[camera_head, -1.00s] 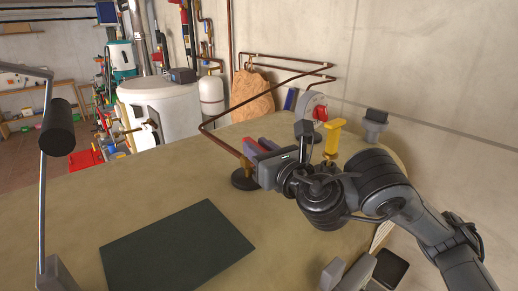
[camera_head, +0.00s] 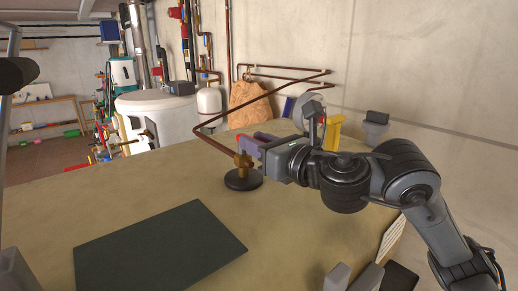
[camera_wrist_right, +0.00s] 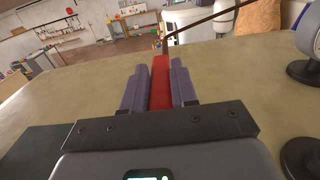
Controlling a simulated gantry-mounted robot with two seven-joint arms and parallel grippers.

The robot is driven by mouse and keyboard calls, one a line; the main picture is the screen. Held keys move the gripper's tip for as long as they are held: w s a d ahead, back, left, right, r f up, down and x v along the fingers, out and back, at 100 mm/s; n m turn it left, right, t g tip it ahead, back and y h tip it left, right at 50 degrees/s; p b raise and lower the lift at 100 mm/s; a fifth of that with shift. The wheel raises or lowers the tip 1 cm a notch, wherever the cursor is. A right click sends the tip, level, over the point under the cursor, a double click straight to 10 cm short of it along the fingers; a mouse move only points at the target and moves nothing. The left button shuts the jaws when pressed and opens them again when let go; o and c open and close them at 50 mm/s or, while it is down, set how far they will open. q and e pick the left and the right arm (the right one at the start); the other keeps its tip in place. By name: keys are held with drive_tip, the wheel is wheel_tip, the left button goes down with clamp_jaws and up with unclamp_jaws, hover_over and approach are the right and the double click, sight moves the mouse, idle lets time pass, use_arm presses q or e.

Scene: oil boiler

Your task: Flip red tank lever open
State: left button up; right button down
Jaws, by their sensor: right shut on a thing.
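My right gripper (camera_head: 256,139) reaches in from the right, just above a brass valve (camera_head: 243,162) on a round black base (camera_head: 243,180). In the right wrist view, its purple fingers (camera_wrist_right: 159,88) are closed on both sides of a red lever (camera_wrist_right: 160,83). The lever lies lengthwise between them, and its far end extends to a copper pipe. In the head view the fingers and wrist mostly hide the lever. My left gripper is not in view.
A copper pipe (camera_head: 215,138) rises from the valve and runs to the wall. A dark green mat (camera_head: 160,250) lies flat on the tabletop (camera_head: 110,195). A round gauge (camera_wrist_right: 308,35) and a black base (camera_wrist_right: 300,157) stand at the right in the wrist view.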

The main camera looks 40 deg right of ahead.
drive_tip(key=shift+f, duration=0.1)
drive_tip(key=c, duration=1)
unclamp_jaws()
drive_tip(key=shift+o, duration=0.2)
drive_tip(key=s+b, duration=0.1)
drive_tip(key=s, duration=0.9)
drive_tip(key=shift+s+d, duration=0.4)
drive_tip(key=shift+d, duration=0.05)
